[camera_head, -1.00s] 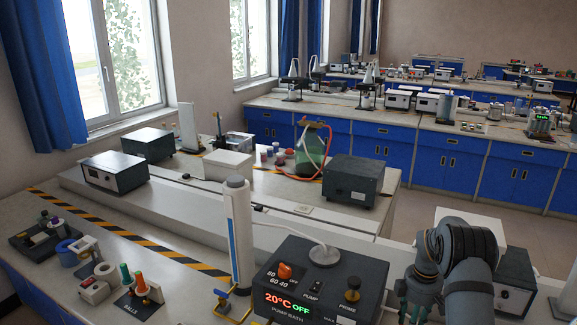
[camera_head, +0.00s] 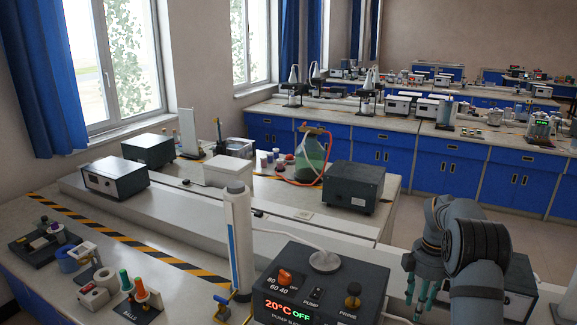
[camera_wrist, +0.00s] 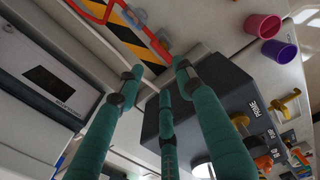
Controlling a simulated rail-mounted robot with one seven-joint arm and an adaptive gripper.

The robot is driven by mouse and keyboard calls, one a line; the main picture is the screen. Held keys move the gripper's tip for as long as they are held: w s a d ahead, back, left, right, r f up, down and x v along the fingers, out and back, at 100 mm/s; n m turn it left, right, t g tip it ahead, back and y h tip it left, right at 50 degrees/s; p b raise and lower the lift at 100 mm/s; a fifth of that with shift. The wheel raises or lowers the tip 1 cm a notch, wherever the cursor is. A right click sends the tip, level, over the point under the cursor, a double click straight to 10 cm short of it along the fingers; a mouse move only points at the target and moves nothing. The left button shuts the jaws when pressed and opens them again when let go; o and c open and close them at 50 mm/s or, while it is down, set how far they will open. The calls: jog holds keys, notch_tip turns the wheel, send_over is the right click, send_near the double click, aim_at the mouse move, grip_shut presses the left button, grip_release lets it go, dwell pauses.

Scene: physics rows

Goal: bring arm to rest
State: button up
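My gripper (camera_head: 422,292) is at the lower right of the head view, to the right of the pump bath, its teal fingers pointing down. In the wrist view my gripper (camera_wrist: 160,78) shows three long teal fingers, spread apart with nothing held between them. The dark pump bath (camera_head: 330,292) reads 20°C OFF. It also shows beyond the fingers in the wrist view (camera_wrist: 225,75). I cannot tell the exact gap between the fingertips and the surfaces beyond them.
A tall white cylinder (camera_head: 237,240) stands left of the pump bath. A green glass bottle with a red hose (camera_head: 311,155) and a dark box (camera_head: 353,188) stand farther back. Open floor (camera_head: 440,220) lies behind my arm.

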notch_tip(320, 180, down, 11)
jog(key=shift+r, duration=0.2)
jog(key=shift+r+m, duration=0.1)
jog(key=shift+m, duration=1.4)
jog(key=shift+d, duration=0.1)
